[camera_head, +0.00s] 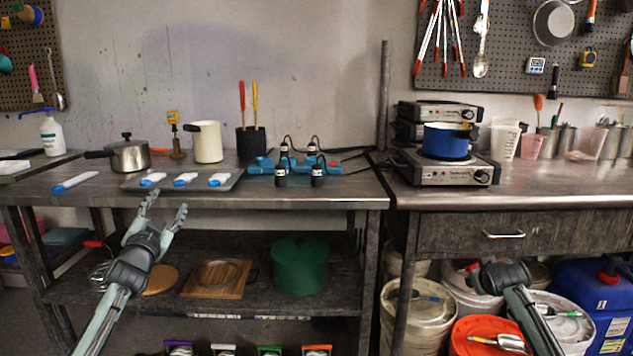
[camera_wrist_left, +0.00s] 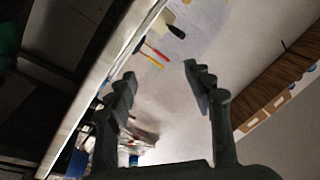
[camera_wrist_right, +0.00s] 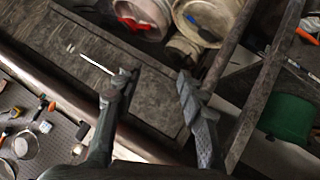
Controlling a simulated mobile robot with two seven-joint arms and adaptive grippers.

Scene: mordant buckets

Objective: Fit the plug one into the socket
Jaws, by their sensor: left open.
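A blue socket strip (camera_head: 262,166) lies at the back right of the left metal table in the head view. Several black plug-like pieces with pale labels, one of them a front plug (camera_head: 317,176), stand at it, some with dark cords. I cannot tell which is plug one, or whether any is seated. My left gripper (camera_head: 167,204) is open and empty in front of the table edge, left of the strip and well apart from it; its fingers also show in the left wrist view (camera_wrist_left: 160,75). My right gripper (camera_wrist_right: 152,82) is open and empty in front of the drawer bench.
A grey tray (camera_head: 232,184) with white-and-blue pieces lies left of the strip. A steel pot (camera_head: 129,156), cream pot (camera_head: 207,142) and black tool holder (camera_head: 251,143) stand behind. A hotplate (camera_head: 440,171) with a blue pot (camera_head: 446,141) stands right. Buckets stand below the bench.

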